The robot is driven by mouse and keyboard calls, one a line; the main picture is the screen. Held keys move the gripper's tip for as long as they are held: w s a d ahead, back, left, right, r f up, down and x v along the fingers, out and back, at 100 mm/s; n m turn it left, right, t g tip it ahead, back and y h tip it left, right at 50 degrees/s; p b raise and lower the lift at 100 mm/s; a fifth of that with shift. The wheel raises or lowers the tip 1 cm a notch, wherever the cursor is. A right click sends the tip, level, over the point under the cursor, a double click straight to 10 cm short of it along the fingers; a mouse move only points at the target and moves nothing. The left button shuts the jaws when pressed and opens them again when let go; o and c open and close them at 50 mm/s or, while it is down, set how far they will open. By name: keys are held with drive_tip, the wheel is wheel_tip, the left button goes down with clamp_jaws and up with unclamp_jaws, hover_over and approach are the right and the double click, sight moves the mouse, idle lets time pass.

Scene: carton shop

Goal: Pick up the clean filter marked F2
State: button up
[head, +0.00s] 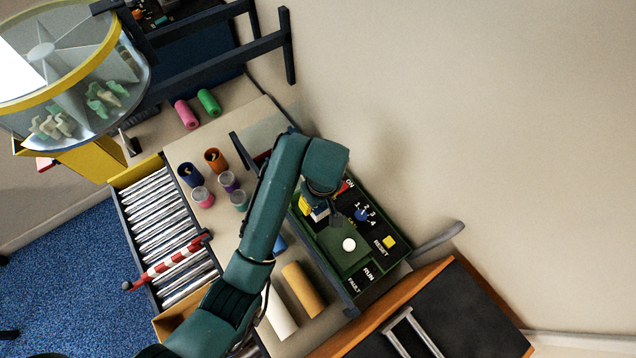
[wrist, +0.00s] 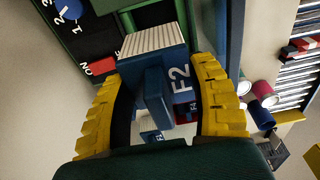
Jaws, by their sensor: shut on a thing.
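The clean filter marked F2 (wrist: 155,84) is a blue block with a white pleated face, seen in the wrist view between the yellow fingers of my gripper (wrist: 158,72). The fingers are shut on its two sides, and the F2 mark shows on its blue face. In the head view, my gripper (head: 312,206) holds the filter (head: 320,213) over the upper left part of the green-framed control panel. My wrist hides part of it there.
Several small jars (head: 203,196) stand left of my arm, beside a roller conveyor (head: 160,232). Tan and white rolls (head: 303,290) lie below the panel.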

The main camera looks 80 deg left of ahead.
wheel_tip(320, 180, up, 4)
drive_tip(key=p, duration=0.4)
drive_tip(key=shift+f, duration=0.2)
drive_tip(key=shift+r+b, duration=0.3)
drive_tip(key=shift+r, duration=1.6)
